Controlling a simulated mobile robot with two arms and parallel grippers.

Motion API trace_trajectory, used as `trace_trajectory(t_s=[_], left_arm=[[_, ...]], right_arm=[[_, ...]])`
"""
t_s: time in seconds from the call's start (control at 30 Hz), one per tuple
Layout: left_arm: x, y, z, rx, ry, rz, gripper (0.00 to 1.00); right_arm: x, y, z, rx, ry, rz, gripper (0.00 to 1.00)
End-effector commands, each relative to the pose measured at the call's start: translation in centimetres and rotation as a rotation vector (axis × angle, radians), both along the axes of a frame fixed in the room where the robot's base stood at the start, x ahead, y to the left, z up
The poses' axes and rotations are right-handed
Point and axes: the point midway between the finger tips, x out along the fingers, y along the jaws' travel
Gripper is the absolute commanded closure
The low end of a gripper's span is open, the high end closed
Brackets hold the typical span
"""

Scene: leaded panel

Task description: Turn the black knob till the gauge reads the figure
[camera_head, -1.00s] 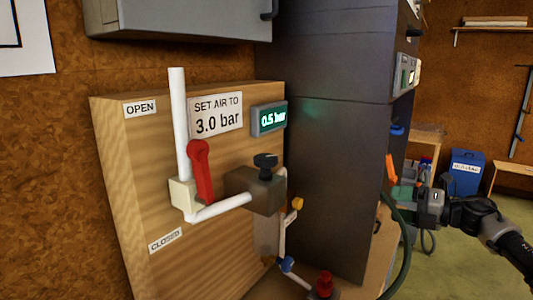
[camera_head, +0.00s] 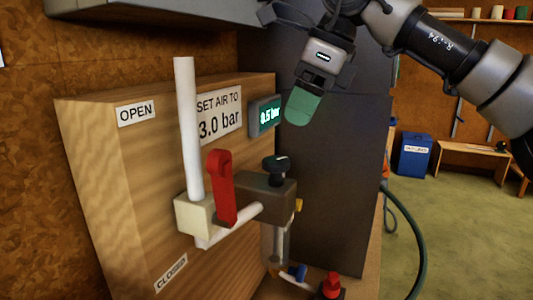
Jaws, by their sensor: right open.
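The black knob (camera_head: 275,169) sits on top of a dark brown block (camera_head: 268,197) on the wooden panel (camera_head: 85,170). The gauge (camera_head: 265,114) has a green lit display that looks like 0.5 bar. A sign (camera_head: 218,118) reads "SET AIR TO 3.0 bar". The red lever (camera_head: 221,187) stands up on the white valve body, pointing toward the OPEN label. My right gripper (camera_head: 303,104) is open and empty, above and to the right of the knob and close to the gauge, with a green fingertip pointing down. My left gripper is out of view.
A white vertical pipe (camera_head: 187,130) stands left of the knob. A dark cabinet (camera_head: 335,190) rises behind on the right. A red knob (camera_head: 331,286) and a blue handle (camera_head: 295,272) are low down. A green hose (camera_head: 412,230) hangs at right.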

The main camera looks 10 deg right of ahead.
Motion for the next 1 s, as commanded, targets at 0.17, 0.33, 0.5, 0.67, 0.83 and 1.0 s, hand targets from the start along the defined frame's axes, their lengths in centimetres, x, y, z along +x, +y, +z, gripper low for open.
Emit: trace_trajectory(t_s=[0.17,0.33,0.5,0.67,0.83,1.0], left_arm=[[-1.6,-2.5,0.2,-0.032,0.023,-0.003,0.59],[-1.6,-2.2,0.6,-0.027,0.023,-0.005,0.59],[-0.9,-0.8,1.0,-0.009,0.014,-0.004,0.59],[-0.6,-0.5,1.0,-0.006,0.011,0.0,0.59],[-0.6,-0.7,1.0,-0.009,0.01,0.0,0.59],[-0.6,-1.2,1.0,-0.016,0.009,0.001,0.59]], right_arm=[[0.5,1.1,-3.1,0.0,0.005,0.001,0.25],[1.0,2.3,-6.0,0.001,0.005,0.002,0.25],[1.4,3.1,-8.0,0.004,0.004,0.0,0.25],[1.5,3.3,-8.9,0.006,0.003,0.0,0.25],[1.6,3.4,-9.0,0.006,0.002,0.0,0.25],[1.6,3.4,-8.9,0.006,0.002,0.0,0.37]])
